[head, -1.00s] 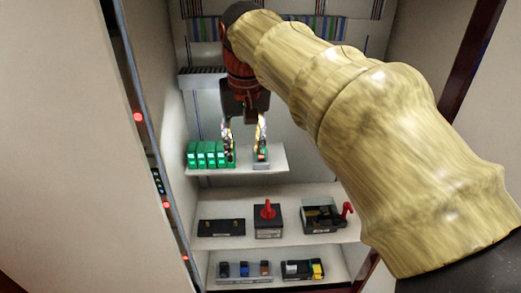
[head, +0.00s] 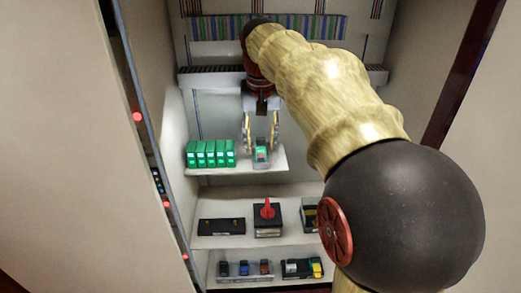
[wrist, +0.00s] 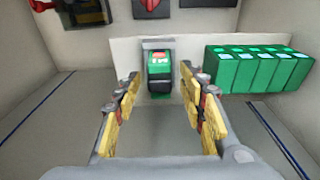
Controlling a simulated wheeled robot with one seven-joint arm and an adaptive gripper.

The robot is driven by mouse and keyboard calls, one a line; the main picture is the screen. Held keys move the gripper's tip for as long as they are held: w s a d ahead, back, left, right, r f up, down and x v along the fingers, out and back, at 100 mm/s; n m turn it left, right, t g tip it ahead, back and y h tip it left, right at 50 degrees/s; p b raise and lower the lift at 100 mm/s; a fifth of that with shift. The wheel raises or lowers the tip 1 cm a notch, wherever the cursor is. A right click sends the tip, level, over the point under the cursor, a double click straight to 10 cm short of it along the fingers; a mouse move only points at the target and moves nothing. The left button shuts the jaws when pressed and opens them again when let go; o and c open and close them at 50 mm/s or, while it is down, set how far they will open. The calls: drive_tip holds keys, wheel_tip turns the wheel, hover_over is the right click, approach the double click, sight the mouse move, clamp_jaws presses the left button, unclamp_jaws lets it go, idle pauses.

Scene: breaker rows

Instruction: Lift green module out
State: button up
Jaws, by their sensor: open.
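A single green module (head: 261,150) with a red mark on its front stands in a grey holder on the upper shelf, right of the row of green modules. It also shows in the wrist view (wrist: 159,65), upright in its grey holder (wrist: 157,44). My gripper (head: 261,148) is open, its yellow fingers on either side of the module in the head view. In the wrist view my gripper (wrist: 160,93) has its fingers spread, with clear gaps on both sides. The module lies ahead, near the fingertip line, and nothing is held.
Several green modules (head: 210,154) stand in a row at left; they show at right in the wrist view (wrist: 260,70). The shelf (head: 222,171) has bare room between. Below are a red-handled switch (head: 267,217) and a black block (head: 221,227). Cabinet walls close both sides.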

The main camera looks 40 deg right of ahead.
drive_tip(key=shift+f, duration=0.25)
drive_tip(key=shift+c, duration=0.8)
clamp_jaws()
